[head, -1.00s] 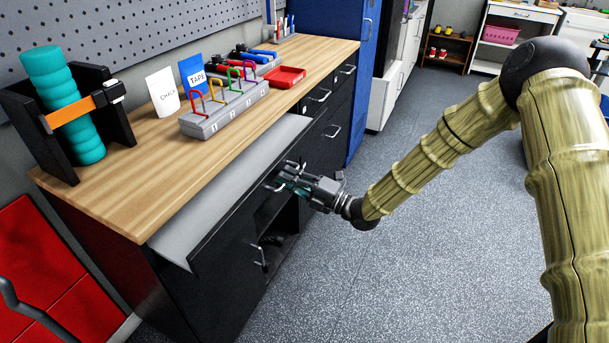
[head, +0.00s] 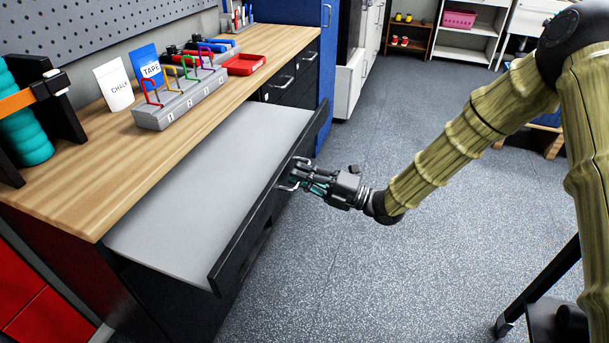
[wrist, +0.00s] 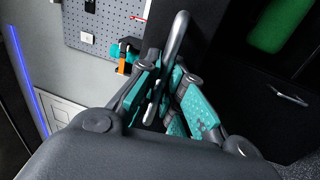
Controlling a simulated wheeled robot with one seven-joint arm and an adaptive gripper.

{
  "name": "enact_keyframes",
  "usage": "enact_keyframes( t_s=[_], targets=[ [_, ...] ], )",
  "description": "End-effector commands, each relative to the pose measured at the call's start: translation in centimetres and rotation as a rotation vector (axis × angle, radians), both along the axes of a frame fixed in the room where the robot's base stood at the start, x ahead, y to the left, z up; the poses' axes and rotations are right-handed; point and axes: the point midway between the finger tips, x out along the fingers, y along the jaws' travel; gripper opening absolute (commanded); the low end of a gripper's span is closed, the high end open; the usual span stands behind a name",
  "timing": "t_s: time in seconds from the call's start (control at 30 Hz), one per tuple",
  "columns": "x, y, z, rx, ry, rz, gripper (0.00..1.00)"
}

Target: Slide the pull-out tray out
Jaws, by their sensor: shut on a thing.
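The pull-out tray (head: 215,165) is a flat grey board with a black front panel (head: 262,210). It sticks well out from under the wooden bench top, over the floor. A metal bar handle (head: 291,186) sits on its front. My gripper (head: 302,180) is at the front panel, shut on the handle. In the wrist view the handle (wrist: 178,38) runs between the teal-padded fingers (wrist: 170,95). The cabinet below the tray is mostly hidden by it in the head view.
The wooden bench top (head: 130,165) carries a grey rack (head: 180,105) with coloured hooks, pouches, a red tray (head: 244,64) and a teal roll (head: 25,130). A blue cabinet (head: 330,60) stands beyond the bench. The speckled floor (head: 400,260) to the right is open.

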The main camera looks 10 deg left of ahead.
Motion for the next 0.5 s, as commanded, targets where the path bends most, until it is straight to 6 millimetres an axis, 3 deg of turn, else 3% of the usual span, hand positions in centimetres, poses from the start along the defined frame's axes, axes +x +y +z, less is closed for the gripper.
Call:
enact_keyframes(
  t_s=[0.07, 0.1, 0.2, 0.5],
  targets=[
    [-0.21, 0.06, -0.16, -0.002, 0.003, 0.004, 0.0],
    [-0.21, 0.05, -0.16, -0.002, 0.003, 0.004, 0.13],
    [-0.16, 0.0, -0.15, -0.002, 0.002, 0.002, 0.31],
    [-0.03, -0.16, -0.07, -0.001, 0.001, -0.002, 0.32]
  ],
)
